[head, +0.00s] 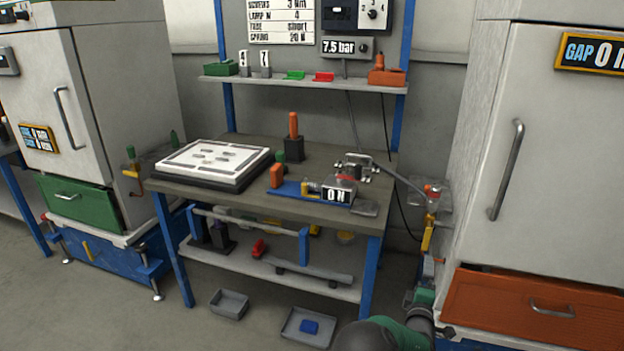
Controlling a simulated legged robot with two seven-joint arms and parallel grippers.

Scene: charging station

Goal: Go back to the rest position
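Part of my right arm (395,332), green and dark grey, comes in at the bottom right edge, in front of the right cabinet. Its far end rises towards the pipe fitting (432,205) with a red top and a yellow part beside the right cabinet. My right gripper (427,265) is too small and dark there to tell its fingers apart, or whether it touches the fitting. My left arm and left gripper are not in view.
A workbench (340,211) holds a white panel (214,157), a blue fixture (290,189) and a metal device (357,168). Cabinets stand left (120,90) and right (550,150), with green (75,199) and orange (500,305) drawers. Grey trays (230,303) lie on the floor. Floor at lower left is clear.

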